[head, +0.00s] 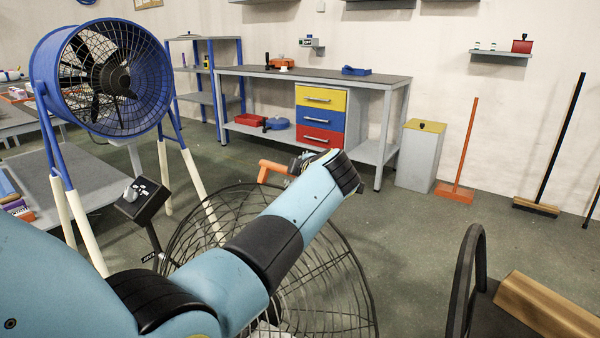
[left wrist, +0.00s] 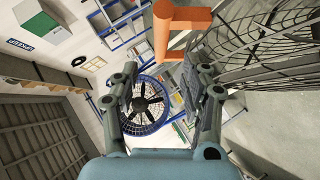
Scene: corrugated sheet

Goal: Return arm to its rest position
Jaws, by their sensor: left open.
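My left arm reaches from the lower left across the middle of the head view. Its gripper (head: 301,162) is at the far end, mostly hidden behind the wrist. In the left wrist view the two dark fingers of the gripper (left wrist: 173,82) stand wide apart with nothing between them. My right gripper does not show in either view.
An orange bar (head: 270,166) is close beside the left gripper; I cannot tell whether they touch. A wire fan cage (head: 345,275) lies below the arm. A blue fan (head: 52,62) stands left. A workbench (head: 395,82) stands behind.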

